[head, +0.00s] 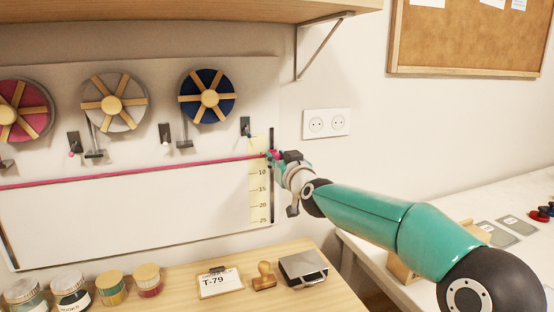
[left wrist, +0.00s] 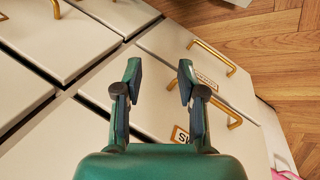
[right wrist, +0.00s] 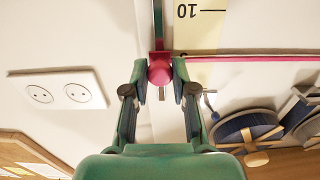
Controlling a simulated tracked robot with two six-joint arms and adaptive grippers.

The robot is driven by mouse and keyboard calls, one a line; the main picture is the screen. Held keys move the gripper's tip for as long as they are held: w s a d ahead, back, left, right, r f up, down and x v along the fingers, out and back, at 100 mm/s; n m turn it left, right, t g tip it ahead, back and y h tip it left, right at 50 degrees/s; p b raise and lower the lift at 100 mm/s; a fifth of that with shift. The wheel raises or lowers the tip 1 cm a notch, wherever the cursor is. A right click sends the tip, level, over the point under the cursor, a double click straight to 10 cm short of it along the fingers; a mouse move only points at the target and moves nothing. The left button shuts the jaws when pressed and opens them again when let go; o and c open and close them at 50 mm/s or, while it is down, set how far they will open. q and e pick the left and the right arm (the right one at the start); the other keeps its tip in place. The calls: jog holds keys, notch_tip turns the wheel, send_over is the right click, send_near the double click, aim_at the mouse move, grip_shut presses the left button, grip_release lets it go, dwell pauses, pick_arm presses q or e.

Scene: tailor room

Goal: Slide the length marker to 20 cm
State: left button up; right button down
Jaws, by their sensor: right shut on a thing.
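The length marker (right wrist: 160,72) is a pink-red knob on a dark vertical rail (head: 271,215) at the right edge of the white wall panel. My right gripper (head: 273,156) is shut on this knob, which sits between its fingertips in the right wrist view (right wrist: 162,80). A pale yellow scale (head: 260,196) beside the rail reads 10, 15, 20 and 25 downward. A pink ribbon (head: 130,172) crosses the panel and meets the scale above the 10 mark, level with the knob. My left gripper (left wrist: 158,85) is open and empty above drawer fronts.
Reels, including a blue one (head: 208,98), and hooks are on the wall above the ribbon. A socket (head: 327,123) is right of the rail. On the wooden table (head: 335,299) below are jars, a T-79 card (head: 218,283), a stamp (head: 265,275) and a metal box (head: 303,268).

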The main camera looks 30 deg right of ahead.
jog(key=shift+f, duration=0.1)
notch_tip(320, 180, down, 15)
jog(key=b, duration=1.3)
jog(key=c, duration=1)
grip_release()
jog(key=shift+o, duration=0.2)
jog(key=shift+s, duration=0.1)
jog(key=v, duration=1.1)
jog(key=shift+s, duration=0.4)
